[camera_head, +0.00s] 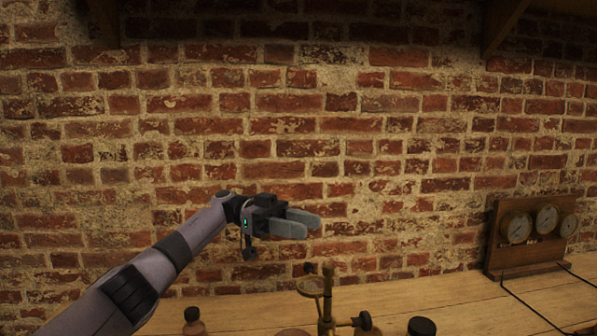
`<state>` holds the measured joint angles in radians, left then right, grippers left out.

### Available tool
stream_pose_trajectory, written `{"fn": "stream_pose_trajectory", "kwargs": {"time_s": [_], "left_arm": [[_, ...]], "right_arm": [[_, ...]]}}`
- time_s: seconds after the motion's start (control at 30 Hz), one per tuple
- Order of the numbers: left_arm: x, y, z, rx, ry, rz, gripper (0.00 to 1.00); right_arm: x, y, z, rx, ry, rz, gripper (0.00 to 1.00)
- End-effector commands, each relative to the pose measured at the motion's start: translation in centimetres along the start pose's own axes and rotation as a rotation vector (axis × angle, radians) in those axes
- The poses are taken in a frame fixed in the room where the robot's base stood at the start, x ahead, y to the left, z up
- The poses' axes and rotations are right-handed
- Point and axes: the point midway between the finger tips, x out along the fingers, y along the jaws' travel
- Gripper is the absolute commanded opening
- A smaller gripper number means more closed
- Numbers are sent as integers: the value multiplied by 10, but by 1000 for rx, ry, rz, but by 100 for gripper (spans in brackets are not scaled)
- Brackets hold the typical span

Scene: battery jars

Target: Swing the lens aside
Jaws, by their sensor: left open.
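A round lens in a brass ring (311,286) sits on a brass stand (327,300) at the bottom middle of the head view. The stand rises from the bottom edge, and its lower part is cut off. My left gripper (305,224) is open and empty. It shows above the lens and slightly to its left, in front of the brick wall, with its grey fingers pointing right. It appears apart from the lens and the stand. My right gripper is not in view.
A wooden panel with several round dials (530,238) stands at the right on the wooden table (440,292), with dark cables beside it. A small dark-capped bottle (194,322) is at the bottom left. A black knob-like top (421,326) shows right of the stand.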

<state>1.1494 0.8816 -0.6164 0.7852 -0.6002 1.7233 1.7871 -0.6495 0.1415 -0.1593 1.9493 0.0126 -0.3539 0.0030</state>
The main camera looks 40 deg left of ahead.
Motion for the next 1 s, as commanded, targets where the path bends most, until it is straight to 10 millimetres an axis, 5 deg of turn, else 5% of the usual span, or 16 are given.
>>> {"fn": "stream_pose_trajectory", "kwargs": {"time_s": [0.2, 0.4, 0.93, 1.0], "left_arm": [[-2, -2, -56, 5, 2, -9, 45], [-3, -3, -92, 1, 2, -12, 45], [-4, -3, -111, -2, 2, -16, 45], [-4, -3, -111, -2, 2, -16, 22]], "right_arm": [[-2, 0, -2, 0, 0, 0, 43], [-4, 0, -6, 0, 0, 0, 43], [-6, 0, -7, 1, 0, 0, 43], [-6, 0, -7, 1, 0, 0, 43]]}}
